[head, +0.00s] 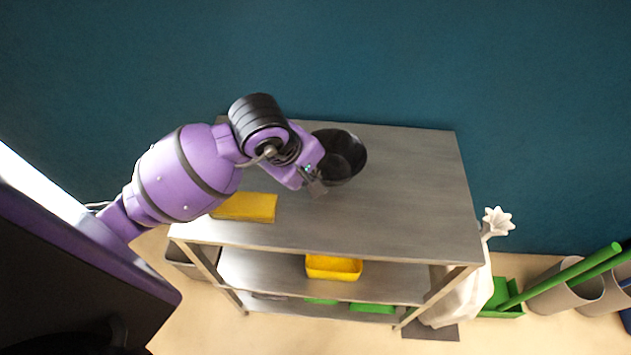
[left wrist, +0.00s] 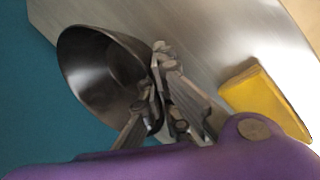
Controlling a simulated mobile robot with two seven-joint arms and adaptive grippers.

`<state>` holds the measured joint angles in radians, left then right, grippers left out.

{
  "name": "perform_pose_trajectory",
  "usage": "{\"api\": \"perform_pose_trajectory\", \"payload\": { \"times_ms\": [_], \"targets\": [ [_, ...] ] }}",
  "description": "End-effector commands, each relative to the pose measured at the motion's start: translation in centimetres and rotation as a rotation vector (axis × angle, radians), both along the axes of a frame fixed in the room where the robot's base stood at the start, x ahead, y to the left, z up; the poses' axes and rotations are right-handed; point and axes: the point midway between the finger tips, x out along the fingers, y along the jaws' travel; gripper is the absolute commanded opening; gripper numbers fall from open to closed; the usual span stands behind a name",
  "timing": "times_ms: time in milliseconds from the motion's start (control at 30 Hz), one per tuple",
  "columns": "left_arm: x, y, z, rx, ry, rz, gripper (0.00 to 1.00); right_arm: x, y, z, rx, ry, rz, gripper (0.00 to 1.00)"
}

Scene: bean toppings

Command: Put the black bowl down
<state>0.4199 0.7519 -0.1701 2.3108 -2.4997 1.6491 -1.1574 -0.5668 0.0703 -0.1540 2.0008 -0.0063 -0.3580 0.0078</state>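The black bowl (head: 343,157) is over the back middle part of the grey metal table's top (head: 410,190), with its opening upward. In the left wrist view the bowl (left wrist: 98,72) shows its dark inside. My left gripper (head: 317,188) is at the bowl's near-left rim. In the left wrist view its fingers (left wrist: 157,78) are closed on the rim at the bowl's right side. I cannot tell whether the bowl's base touches the table. My right gripper is not in view.
A yellow sponge-like block (head: 246,207) lies at the table's front left. A yellow container (head: 333,267) sits on the lower shelf. The right part of the top is clear. A blue-green wall stands behind. A white bag (head: 463,300) and grey bins (head: 556,292) are at the right.

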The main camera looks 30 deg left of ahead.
Motion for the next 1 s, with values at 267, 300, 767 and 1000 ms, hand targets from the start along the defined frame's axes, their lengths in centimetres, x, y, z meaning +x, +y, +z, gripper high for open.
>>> {"api": "perform_pose_trajectory", "payload": {
  "times_ms": [267, 300, 767, 1000],
  "targets": [
    [1.8, 0.8, -2.3, -0.001, -0.002, 0.000, 0.00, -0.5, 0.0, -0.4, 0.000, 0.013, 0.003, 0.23],
    [2.0, 0.9, -2.5, 0.000, -0.001, 0.001, 0.00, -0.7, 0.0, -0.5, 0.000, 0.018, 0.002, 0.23],
    [2.2, 1.0, -5.9, 0.001, -0.003, -0.001, 0.00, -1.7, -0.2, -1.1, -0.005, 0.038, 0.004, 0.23],
    [2.2, 1.0, -6.3, 0.001, -0.001, -0.001, 0.07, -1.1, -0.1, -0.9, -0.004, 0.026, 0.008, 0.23]
  ]
}}
